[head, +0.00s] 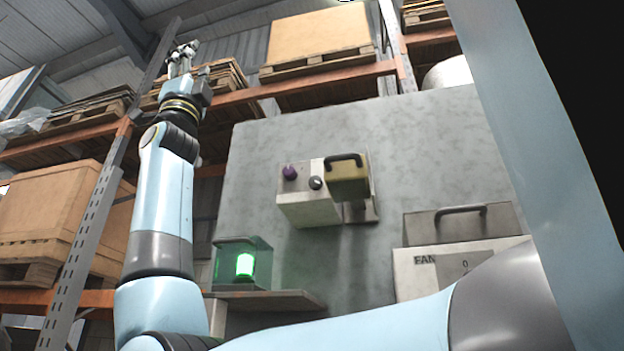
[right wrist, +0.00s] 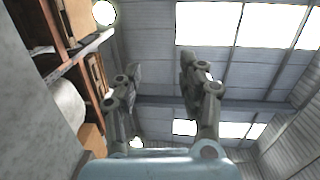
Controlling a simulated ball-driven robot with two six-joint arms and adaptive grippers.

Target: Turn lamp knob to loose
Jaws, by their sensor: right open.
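A green lamp (head: 245,264) glows inside a clear case at lower left. My right gripper (head: 181,58) is high at upper left in the head view, pointing up, well away from the knobs. In the right wrist view, its fingers (right wrist: 160,78) are apart with nothing between them. My left gripper is not in view.
An olive block with a dark handle (head: 348,178) sits right of the knobs. A grey-lidded box marked FAN (head: 420,262) stands at lower right. The lamp case rests on a ledge (head: 290,300). Racks with crates (head: 320,35) stand behind. The panel face left of the knobs is bare.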

